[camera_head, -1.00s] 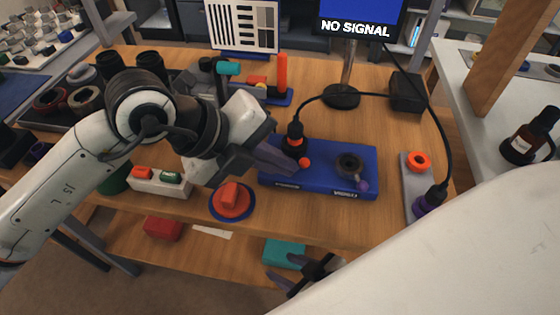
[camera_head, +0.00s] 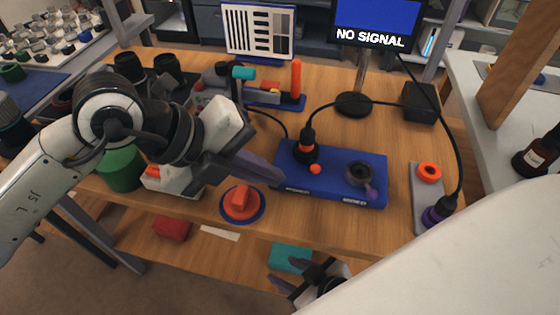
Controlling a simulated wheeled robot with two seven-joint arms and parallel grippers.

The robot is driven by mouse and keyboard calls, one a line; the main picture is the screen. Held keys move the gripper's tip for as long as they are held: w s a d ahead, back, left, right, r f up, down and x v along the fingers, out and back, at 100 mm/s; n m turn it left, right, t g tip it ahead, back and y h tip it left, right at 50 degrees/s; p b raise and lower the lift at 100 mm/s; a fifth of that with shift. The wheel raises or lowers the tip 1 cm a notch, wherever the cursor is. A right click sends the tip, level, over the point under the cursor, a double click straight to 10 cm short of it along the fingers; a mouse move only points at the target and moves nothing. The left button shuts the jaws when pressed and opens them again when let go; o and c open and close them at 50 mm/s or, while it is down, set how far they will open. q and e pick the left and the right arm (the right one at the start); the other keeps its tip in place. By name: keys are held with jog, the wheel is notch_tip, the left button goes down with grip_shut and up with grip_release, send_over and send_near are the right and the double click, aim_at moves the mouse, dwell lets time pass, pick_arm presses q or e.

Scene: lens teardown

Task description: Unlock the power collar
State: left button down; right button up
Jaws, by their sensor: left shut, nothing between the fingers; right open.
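A blue block (camera_head: 335,192) lies on the wooden table. A black cable plug with an orange band (camera_head: 306,151) stands upright in its left socket, with an orange knob (camera_head: 316,169) beside it. The right socket has a dark ring (camera_head: 359,173) with a purple knob (camera_head: 371,192) and no plug in it. My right gripper (camera_head: 284,275) is open and empty, low in front of the table edge.
A red part on a blue disc (camera_head: 242,204) lies left of the block. A grey plate (camera_head: 420,187) with an orange ring and a purple plug (camera_head: 436,213) lies right. A monitor stand (camera_head: 354,104) is behind. Cables arch over the table. A teal box (camera_head: 290,257) is on the lower shelf.

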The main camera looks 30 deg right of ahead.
pick_arm(q)
jog(key=s+a+r, duration=0.1)
jog(key=a+r, duration=0.4)
jog(key=r, duration=0.1)
jog(key=shift+s+a+r, duration=0.15)
jog(key=shift+s+r, duration=0.05)
jog(key=shift+r, duration=0.2)
